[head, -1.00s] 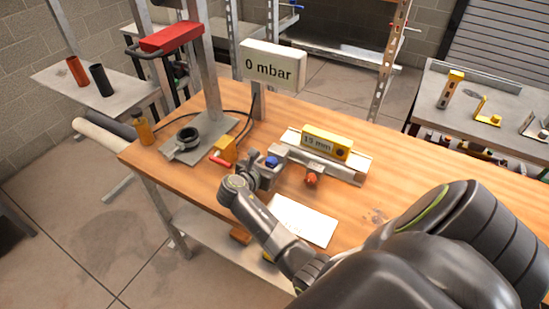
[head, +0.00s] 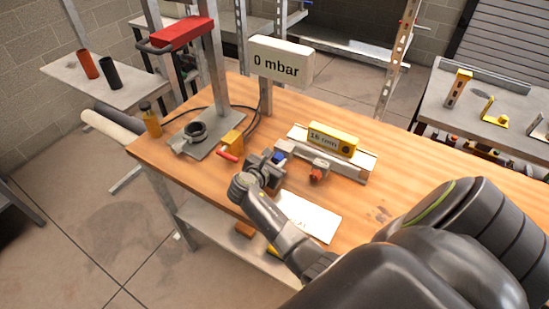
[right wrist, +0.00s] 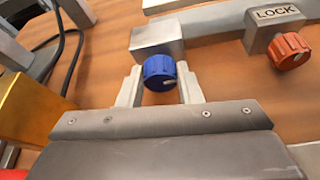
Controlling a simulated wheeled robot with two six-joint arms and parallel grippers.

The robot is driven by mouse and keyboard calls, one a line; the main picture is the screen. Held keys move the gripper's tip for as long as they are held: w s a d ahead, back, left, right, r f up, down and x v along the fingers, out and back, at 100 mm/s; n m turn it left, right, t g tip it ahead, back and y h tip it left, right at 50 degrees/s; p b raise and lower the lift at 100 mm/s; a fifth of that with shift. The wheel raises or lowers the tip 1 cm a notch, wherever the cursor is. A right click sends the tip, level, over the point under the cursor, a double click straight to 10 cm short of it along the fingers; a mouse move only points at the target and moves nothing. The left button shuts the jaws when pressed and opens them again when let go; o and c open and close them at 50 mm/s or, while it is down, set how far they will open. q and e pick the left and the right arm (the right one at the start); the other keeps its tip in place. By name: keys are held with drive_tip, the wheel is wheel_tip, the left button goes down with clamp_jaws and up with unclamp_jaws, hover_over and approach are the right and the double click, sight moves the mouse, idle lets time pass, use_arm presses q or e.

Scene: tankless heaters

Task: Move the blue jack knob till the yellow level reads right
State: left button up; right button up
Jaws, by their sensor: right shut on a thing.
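The blue jack knob (head: 280,155) sits at the left end of a grey metal rail assembly on the wooden bench. In the right wrist view the blue knob (right wrist: 159,72) has a pale mark at its lower right, and it is between my two fingers. My right gripper (right wrist: 160,84) is shut on it; it also shows in the head view (head: 273,164). The yellow level (head: 333,138) lies on the rail, and its display appears to read 16 mm. My left gripper is not in view.
An orange-red knob (right wrist: 289,51) beside a LOCK label is right of the blue knob. A white sheet (head: 309,217) lies in front. A yellow block with a red lever (head: 231,143) stands left of the gripper. A sign (head: 280,62) reads 0 mbar.

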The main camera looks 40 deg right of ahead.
drive_tip(key=shift+s+m+t, duration=0.1)
drive_tip(key=shift+m+t, duration=0.3)
drive_tip(key=shift+m, duration=0.3)
drive_tip(key=shift+d+m+t+y, duration=0.1)
drive_tip(key=shift+m+t+y, duration=0.25)
drive_tip(key=shift+m, duration=0.25)
drive_tip(key=o, duration=1)
drive_tip(key=shift+c, duration=0.2)
